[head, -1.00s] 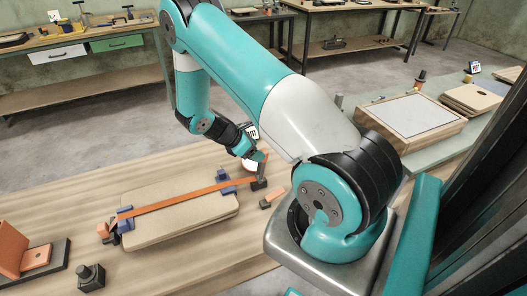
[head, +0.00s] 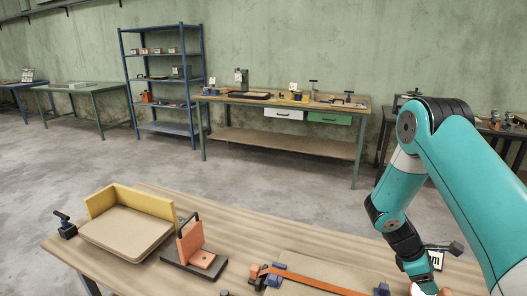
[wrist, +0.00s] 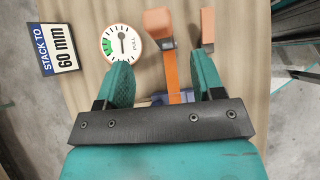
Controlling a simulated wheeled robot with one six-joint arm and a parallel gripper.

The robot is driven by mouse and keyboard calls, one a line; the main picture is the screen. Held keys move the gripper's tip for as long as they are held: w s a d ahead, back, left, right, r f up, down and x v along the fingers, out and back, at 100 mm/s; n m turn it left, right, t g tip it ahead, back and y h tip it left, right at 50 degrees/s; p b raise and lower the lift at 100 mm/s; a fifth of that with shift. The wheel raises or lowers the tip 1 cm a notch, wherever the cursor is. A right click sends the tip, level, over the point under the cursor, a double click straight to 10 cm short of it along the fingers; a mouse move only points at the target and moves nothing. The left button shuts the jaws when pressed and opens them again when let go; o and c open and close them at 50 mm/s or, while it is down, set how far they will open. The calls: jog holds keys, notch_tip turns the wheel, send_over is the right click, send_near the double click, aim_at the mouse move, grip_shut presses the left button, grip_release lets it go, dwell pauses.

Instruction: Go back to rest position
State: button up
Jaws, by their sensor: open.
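My gripper (wrist: 163,78) is open in the wrist view. An orange strap (wrist: 171,78) runs between its two teal fingers; I see no contact with it. An orange-brown handle (wrist: 158,20) lies beyond the fingertips. In the head view my arm comes down at the right, and its fingers are cut off by the bottom edge. The stacked curved boards (head: 330,266) show partly at the bottom, with the orange strap (head: 318,284) across them and a blue corner piece (head: 274,275) near the left end.
A round PULL gauge (wrist: 121,44) and a "STACK TO 60 mm" sign (wrist: 60,48) stand left of the fingers. On the bench (head: 140,272), a tan board with a yellow fence (head: 128,200) and an orange angle block (head: 190,243) stand at left. Open floor (head: 240,185) lies behind.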

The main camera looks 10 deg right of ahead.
jog(key=a+r+m+t+y, duration=0.3)
jog(key=a+r+t+y, duration=0.15)
jog(key=a+r, duration=1.35)
jog(key=s+a+r+y, duration=0.3)
jog(key=s+a+r, duration=0.2)
jog(key=s+a, duration=0.3)
jog(key=s+a+r+m+y, duration=0.1)
jog(key=s+a+r+y, duration=0.2)
jog(key=s+a+r, duration=0.3)
jog(key=s+a, duration=0.3)
jog(key=shift+a, duration=0.2)
jog(key=shift+g, duration=0.25)
